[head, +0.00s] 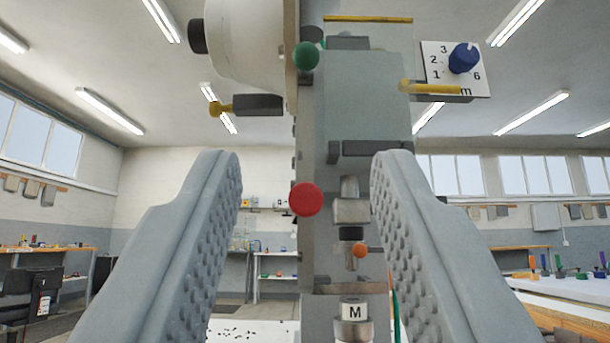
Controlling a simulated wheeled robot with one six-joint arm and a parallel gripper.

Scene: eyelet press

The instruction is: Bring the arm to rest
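My gripper (304,165) is open, its two grey studded fingers standing wide apart on the left and right of the picture. Nothing is between the fingertips. The grey eyelet press (365,95) stands upright ahead, seen through the gap. On it I see a red knob (306,199), a green knob (305,56), a small orange knob (360,250) and a block marked M (354,310). The fingers appear apart from the press, though the distance is hard to tell.
A blue dial (463,58) on a numbered white plate sits at the upper right of the press. A white table (565,291) with several coloured-handled tools is at right. A black chair (30,292) and a bench stand at left. Open floor shows behind.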

